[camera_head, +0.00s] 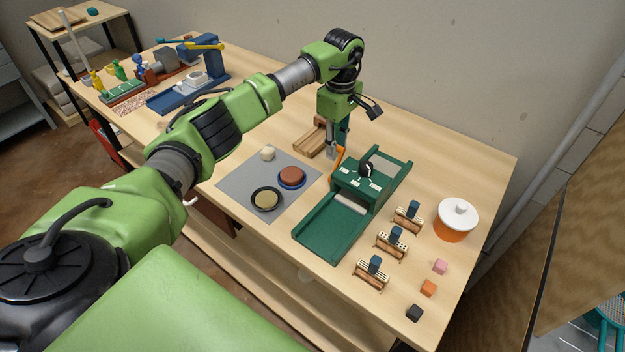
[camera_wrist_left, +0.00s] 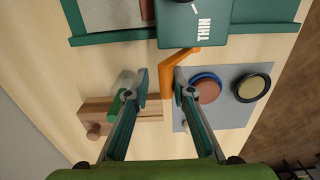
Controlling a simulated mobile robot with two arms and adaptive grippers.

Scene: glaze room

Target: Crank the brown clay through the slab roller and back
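The green slab roller (camera_head: 325,230) stands on the table, with its orange crank (camera_head: 338,158) on the left side; the crank also shows in the left wrist view (camera_wrist_left: 172,66). My left gripper (camera_head: 332,152) points down at the crank. In the left wrist view its fingertips (camera_wrist_left: 160,85) are apart, on either side of the orange handle, with a gap showing on the left. A brown piece (camera_wrist_left: 147,9), probably the clay, lies on the roller's bed beside a grey sheet, cut off by the picture edge. In the head view I cannot make it out. My right gripper is out of view.
A grey mat (camera_head: 240,180) with a reddish-brown disc (camera_head: 291,174) on a blue dish, a cream disc and a pale ball lies left of the roller. Stamps, small cubes and an orange-white pot (camera_head: 456,222) stand to the right.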

